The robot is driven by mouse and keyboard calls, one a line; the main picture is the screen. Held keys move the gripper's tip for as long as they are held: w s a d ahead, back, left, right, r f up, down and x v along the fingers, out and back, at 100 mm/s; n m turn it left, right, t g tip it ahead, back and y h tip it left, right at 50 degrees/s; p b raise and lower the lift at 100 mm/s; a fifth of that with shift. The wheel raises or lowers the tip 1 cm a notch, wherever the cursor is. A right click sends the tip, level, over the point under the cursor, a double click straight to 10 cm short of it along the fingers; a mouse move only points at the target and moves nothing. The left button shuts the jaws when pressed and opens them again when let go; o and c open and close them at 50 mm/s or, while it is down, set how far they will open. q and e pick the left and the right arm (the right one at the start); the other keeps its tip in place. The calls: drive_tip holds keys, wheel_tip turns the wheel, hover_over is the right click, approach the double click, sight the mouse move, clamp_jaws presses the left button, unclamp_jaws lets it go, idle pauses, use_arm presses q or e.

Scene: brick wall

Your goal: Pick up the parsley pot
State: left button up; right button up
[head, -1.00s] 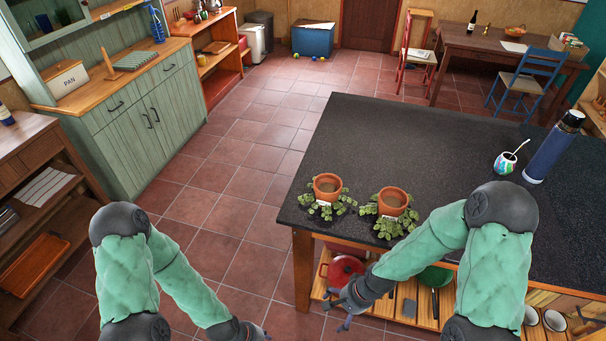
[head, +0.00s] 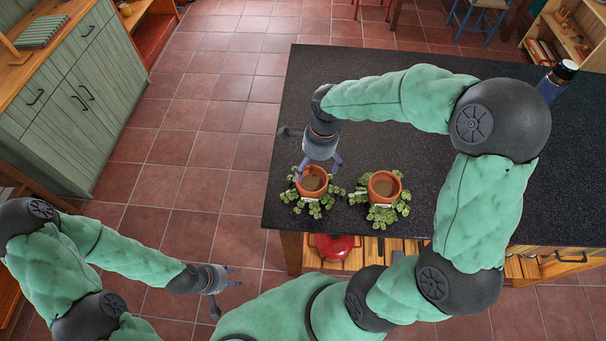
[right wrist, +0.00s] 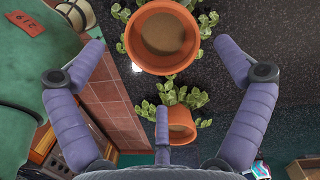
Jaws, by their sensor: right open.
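Two terracotta pots with leafy green plants stand on the dark counter; I cannot tell by their leaves which is parsley. The left pot (head: 312,186) is near the counter's left edge, and the right pot (head: 384,190) stands beside it. My right gripper (head: 319,169) is open, its fingers spread just above and behind the left pot's rim. In the right wrist view, one pot (right wrist: 162,40) shows large between the spread fingers; the other pot (right wrist: 181,125) is smaller, partly behind the lower finger. My left gripper (head: 233,278) is open and empty over the floor.
The dark counter (head: 290,110) has clear room behind the pots. A blue flask (head: 556,80) stands at its far right. A red pot (head: 333,246) sits on the shelf beneath. A green cabinet (head: 70,105) stands at the left across the tiled floor.

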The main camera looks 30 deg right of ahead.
sight(311, 184)
drive_tip(key=f, duration=0.4)
drive_tip(key=shift+s+a, duration=0.2)
drive_tip(key=shift+s, duration=0.05)
drive_tip(key=shift+w+a+f, duration=0.1)
drive_tip(key=shift+w+f, duration=0.05)
drive_tip(key=shift+f, duration=0.35)
drive_tip(key=shift+w+a+f+b, duration=0.1)
drive_tip(key=shift+f+b, duration=0.15)
drive_tip(key=shift+f, duration=1.05)
drive_tip(key=shift+w+f+b, duration=0.1)
drive_tip(key=shift+f+b, duration=0.1)
drive_tip(key=shift+f, duration=1.1)
drive_tip(key=shift+s, duration=0.1)
drive_tip(key=shift+c, duration=0.3)
drive_tip(key=c, duration=1.4)
